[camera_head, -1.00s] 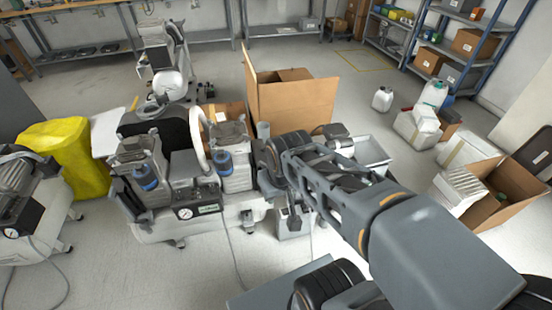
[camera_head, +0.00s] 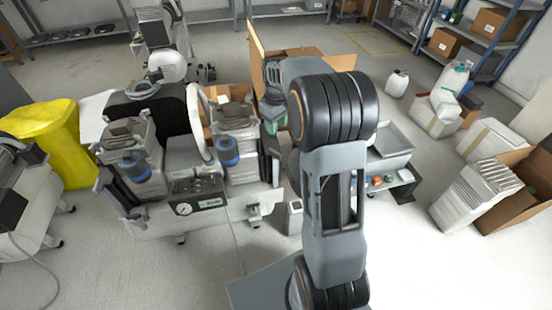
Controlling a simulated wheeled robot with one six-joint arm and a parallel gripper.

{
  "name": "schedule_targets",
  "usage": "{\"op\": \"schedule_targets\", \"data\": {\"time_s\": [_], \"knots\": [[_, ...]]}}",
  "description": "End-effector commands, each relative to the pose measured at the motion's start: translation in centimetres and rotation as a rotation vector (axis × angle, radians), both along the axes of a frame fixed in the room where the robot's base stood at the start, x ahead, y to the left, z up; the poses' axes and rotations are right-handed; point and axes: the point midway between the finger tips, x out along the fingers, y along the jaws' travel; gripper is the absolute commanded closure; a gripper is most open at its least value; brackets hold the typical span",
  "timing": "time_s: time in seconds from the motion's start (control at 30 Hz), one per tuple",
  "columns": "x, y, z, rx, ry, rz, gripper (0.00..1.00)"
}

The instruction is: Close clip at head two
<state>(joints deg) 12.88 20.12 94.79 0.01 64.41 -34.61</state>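The compressor (camera_head: 150,222) stands left of centre, a white tank with a gauge on its front panel. It carries two pump heads, a left one (camera_head: 130,145) and a right one (camera_head: 238,138), each with a blue cylinder in front. A dark lever-like bar (camera_head: 118,190) slants at the left head's outer side. Dark upright parts also stand right of the right head. I cannot tell which part is the clip of head two, or whether it is closed. The far end of my arm with my gripper (camera_head: 273,100) is right of the right head, partly behind my arm; its fingers are unclear.
A yellow bag (camera_head: 62,150) stands left of the compressor, beside another machine (camera_head: 22,205). A small cart with a grey bin (camera_head: 392,147) is right of my arm. An open carton (camera_head: 525,195) and white containers fill the right side. The floor in front is mostly clear.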

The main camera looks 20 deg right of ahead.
Motion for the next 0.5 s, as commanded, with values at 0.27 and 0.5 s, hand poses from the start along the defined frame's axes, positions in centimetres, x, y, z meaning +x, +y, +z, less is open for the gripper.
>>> {"op": "schedule_targets", "data": {"time_s": [0.27,0.5], "knots": [[0.9,-0.5,-4.2,0.004,0.015,0.025,0.61],[0.8,-0.4,-8.9,0.003,0.015,0.024,0.61]]}}
